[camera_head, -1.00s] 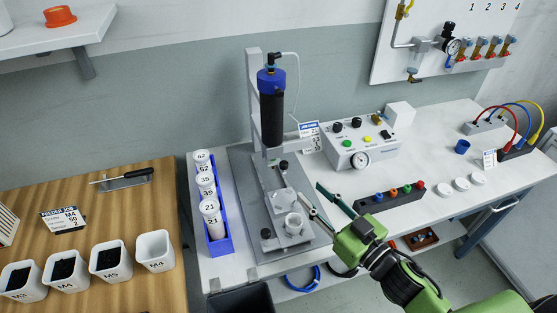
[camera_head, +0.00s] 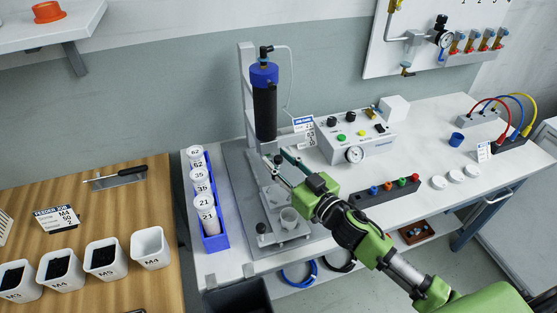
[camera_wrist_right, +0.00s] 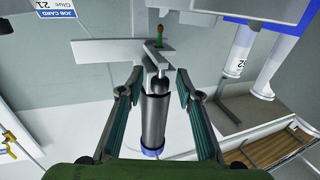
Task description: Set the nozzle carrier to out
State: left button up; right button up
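Below the cylinder is the grey nozzle carrier area (camera_head: 275,192), partly hidden by my right gripper. My right gripper (camera_head: 279,157) has its fingers apart, just below the cylinder's lower end. In the right wrist view my gripper (camera_wrist_right: 153,88) is open, and a short dark knob-like part (camera_wrist_right: 159,84) lies between the fingers, with a visible gap on each side. The black cylinder (camera_wrist_right: 154,122) appears behind it. I cannot tell the carrier's setting. My left gripper is not in view.
A blue rack of labelled tubes (camera_head: 213,242) stands on the left. White bins (camera_head: 150,247) sit on the wooden table.

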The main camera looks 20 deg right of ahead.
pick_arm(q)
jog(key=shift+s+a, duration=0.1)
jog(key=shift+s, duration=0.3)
pick_arm(e)
jog(key=shift+w, duration=0.15)
grip_shut()
jog(key=shift+d+f, duration=0.15)
jog(key=shift+d, duration=0.1)
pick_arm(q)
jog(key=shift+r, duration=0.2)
pick_arm(e)
jog(key=d, duration=0.8)
jog(key=shift+w+d, duration=0.2)
jog(key=shift+d, duration=0.05)
jog(key=shift+f, duration=0.1)
jog(key=shift+c, duration=0.7)
grip_release()
jog(key=shift+d, duration=0.1)
jog(key=shift+o, duration=0.7)
jog(key=shift+s+d+r, duration=0.15)
jog(key=shift+d+r, duration=0.05)
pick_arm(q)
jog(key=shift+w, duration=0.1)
pick_arm(e)
jog(key=shift+a, duration=0.1)
